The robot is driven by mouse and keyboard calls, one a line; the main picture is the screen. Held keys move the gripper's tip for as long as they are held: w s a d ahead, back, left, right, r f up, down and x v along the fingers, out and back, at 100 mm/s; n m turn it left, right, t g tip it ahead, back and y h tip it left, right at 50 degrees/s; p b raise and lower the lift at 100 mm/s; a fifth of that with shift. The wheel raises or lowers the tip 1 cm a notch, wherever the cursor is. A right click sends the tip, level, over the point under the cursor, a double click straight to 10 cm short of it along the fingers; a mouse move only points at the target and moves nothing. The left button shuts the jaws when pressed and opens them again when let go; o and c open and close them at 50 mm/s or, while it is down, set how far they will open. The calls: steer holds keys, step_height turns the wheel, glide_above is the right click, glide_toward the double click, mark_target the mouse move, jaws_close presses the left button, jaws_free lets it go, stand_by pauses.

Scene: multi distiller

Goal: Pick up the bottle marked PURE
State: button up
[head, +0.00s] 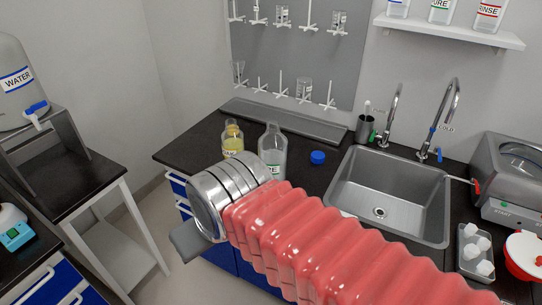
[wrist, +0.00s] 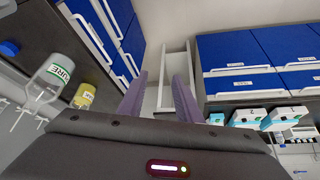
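A clear bottle with a white label reading PURE (wrist: 51,82) shows at the left of the wrist view. In the head view a clear bottle (head: 272,146) stands on the dark counter, its lower part partly hidden by my red arm. Another bottle (head: 440,9), its label showing only "URE", is on the wall shelf, cut off by the top edge. My gripper (wrist: 159,92) has two purple fingers spread apart with nothing between them. It is to the right of the PURE bottle in the wrist view, not touching it. In the head view my arm hides the fingers.
A yellow-filled bottle (head: 233,139) stands just left of the clear bottle. A blue cap (head: 318,157) lies to its right, before the sink (head: 387,195). A drying rack (head: 290,50) hangs behind. Blue drawers (wrist: 255,57) show in the wrist view.

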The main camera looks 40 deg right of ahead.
mark_target(285, 158)
steer(key=shift+o, duration=0.2)
